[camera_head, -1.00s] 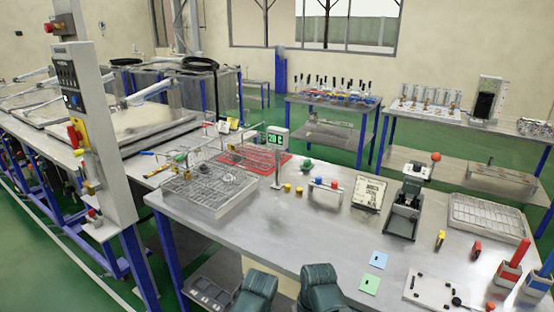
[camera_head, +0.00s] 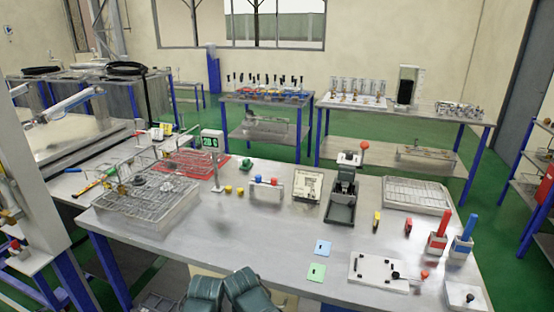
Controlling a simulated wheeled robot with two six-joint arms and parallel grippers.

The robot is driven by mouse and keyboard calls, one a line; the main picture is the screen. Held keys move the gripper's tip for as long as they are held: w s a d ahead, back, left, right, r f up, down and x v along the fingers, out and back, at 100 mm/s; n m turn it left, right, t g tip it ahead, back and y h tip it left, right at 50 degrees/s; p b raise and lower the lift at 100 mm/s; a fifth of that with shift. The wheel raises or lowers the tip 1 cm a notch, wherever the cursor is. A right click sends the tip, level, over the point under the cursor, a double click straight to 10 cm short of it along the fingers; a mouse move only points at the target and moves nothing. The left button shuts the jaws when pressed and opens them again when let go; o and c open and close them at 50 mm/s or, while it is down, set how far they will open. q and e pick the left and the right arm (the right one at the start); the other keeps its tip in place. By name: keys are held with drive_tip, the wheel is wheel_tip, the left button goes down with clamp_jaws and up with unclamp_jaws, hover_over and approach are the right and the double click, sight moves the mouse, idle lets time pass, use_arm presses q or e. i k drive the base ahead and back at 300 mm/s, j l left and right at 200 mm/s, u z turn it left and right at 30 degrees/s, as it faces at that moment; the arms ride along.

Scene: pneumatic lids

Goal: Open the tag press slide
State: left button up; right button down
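The tag press appears to be the dark upright device (camera_head: 342,190) on the steel table, right of centre. It has a red ball knob (camera_head: 364,145) on a lever at its top and a black tray-like base in front. I cannot tell which part is the slide or whether it is open. Neither gripper is in view, and nothing touches the press.
A printed panel (camera_head: 307,185) stands left of the press, and a wire-mesh tray (camera_head: 416,193) lies to its right. A blue card (camera_head: 323,248) and a green card (camera_head: 316,272) lie in front. Red (camera_head: 442,228) and blue (camera_head: 468,232) handles stand at the right. Table front-centre is mostly clear.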

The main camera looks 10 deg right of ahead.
sight(349, 199)
drive_tip(key=z, duration=1.1)
